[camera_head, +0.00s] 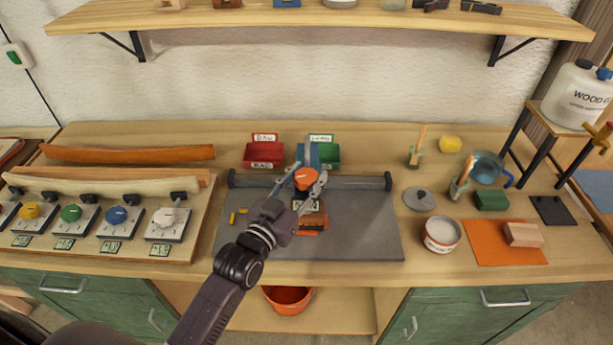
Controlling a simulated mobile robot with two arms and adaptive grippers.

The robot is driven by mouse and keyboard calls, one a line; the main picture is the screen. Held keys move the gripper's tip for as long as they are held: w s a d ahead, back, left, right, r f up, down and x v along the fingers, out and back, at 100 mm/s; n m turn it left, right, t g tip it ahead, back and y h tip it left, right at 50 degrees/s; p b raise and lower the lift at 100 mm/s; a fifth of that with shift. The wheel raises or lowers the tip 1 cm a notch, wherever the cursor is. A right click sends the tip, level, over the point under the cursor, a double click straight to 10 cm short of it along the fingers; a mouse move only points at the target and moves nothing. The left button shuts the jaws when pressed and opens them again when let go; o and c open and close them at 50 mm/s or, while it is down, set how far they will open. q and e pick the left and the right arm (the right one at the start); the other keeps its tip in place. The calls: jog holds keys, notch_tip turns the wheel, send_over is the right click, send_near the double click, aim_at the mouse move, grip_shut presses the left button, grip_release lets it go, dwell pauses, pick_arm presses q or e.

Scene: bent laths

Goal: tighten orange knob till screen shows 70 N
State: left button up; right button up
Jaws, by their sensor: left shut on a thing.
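The orange knob (306,180) sits at the top of a small device on the grey board, in front of a blue upright part (308,155). My left gripper (305,181) comes in from the lower left with its fingers on either side of the knob, shut on it. A small screen (303,205) lies just below the knob, partly covered by the gripper. Its reading is too small to make out. An orange-brown piece (313,221) sits below the screen. My right gripper is not in view.
The grey board (365,225) has a bar along its back. Red (264,154) and green (330,154) bins stand behind it. At the left is a panel of several coloured dials (71,213) with bent laths. A white tub (441,234) and orange mat (485,250) stand right.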

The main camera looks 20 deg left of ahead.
pick_arm(q)
jog(key=shift+m+h+b, duration=0.35)
jog(key=shift+m+h, duration=0.25)
jog(key=shift+h, duration=0.3)
jog(key=shift+c, duration=0.3)
jog(key=shift+g+h, duration=0.3)
jog(key=shift+r+m+g+h+b, duration=0.1)
jog(key=shift+m+g+h+b, duration=0.6)
jog(key=shift+m+h+b, duration=0.75)
jog(key=o, duration=1.2)
jog(key=shift+c, duration=0.2)
